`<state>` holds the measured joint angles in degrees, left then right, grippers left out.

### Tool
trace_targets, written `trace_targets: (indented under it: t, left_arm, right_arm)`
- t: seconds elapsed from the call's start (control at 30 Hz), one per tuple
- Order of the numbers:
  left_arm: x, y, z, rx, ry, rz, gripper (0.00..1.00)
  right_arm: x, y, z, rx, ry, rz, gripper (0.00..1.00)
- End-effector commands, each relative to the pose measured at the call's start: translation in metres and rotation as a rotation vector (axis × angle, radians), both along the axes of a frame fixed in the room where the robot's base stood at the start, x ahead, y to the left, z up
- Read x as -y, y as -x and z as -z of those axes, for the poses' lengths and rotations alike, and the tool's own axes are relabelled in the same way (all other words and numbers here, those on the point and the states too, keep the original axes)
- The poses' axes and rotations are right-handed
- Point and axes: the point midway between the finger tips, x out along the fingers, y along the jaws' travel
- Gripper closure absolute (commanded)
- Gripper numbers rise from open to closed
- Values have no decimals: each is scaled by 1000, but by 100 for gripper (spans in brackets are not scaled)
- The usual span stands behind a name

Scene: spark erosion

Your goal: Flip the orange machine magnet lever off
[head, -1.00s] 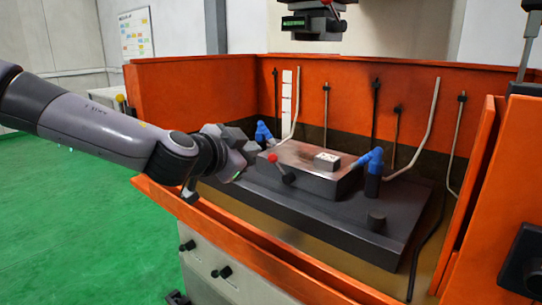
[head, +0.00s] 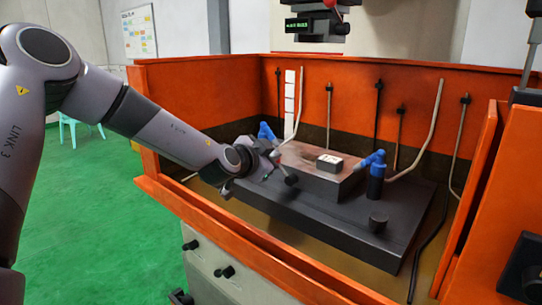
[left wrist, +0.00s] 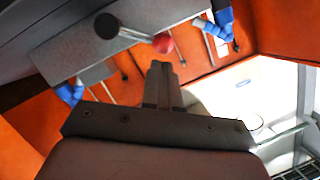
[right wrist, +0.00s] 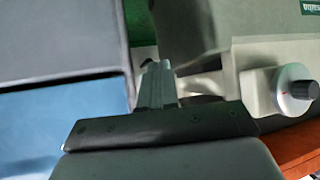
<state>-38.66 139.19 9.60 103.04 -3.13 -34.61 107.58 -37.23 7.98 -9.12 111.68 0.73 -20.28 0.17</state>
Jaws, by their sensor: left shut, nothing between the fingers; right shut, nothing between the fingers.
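The magnet lever has a red ball knob (head: 275,154) on a short rod and a dark round hub (head: 291,179), at the front left of the grey magnet block (head: 325,181) in the orange machine's tank. The rod leans up and left from the hub. My left gripper (head: 267,168) is close beside the lever; its fingers are hard to make out there. In the left wrist view its fingers (left wrist: 161,68) are shut and empty, with the red knob (left wrist: 163,43) just beyond the tips and the hub (left wrist: 107,26) to the left. My right gripper (right wrist: 157,68) is shut and empty.
A small metal piece (head: 330,164) lies on the block. Blue nozzles (head: 376,175) stand beside it. The orange front wall (head: 235,233) runs below my left arm, and a machine head (head: 312,24) hangs above. The right wrist view shows a round dial (right wrist: 295,90).

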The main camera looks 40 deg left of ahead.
Motion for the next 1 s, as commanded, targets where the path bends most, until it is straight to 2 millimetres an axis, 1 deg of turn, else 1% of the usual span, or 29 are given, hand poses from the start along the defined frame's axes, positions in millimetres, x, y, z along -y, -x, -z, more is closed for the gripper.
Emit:
trace_targets:
  t: [0.13,0.53,0.63,0.8,0.9,1.0]
  left_arm:
    - [-3,-3,6,-1,-1,0,100]
    - [-4,-4,7,0,1,1,100]
    - [-6,-5,12,-2,19,-3,100]
    - [-12,-7,20,-7,87,-5,100]
    - [-15,-8,21,-9,119,-4,100]
    - [-16,-9,21,-11,135,-1,100]
  right_arm:
    - [0,0,-2,0,0,0,100]
    - [0,0,-1,0,0,0,100]
    - [0,0,6,1,0,0,100]
    - [0,0,24,1,0,0,100]
    - [0,0,31,1,0,0,100]
    - [0,0,33,0,0,0,100]
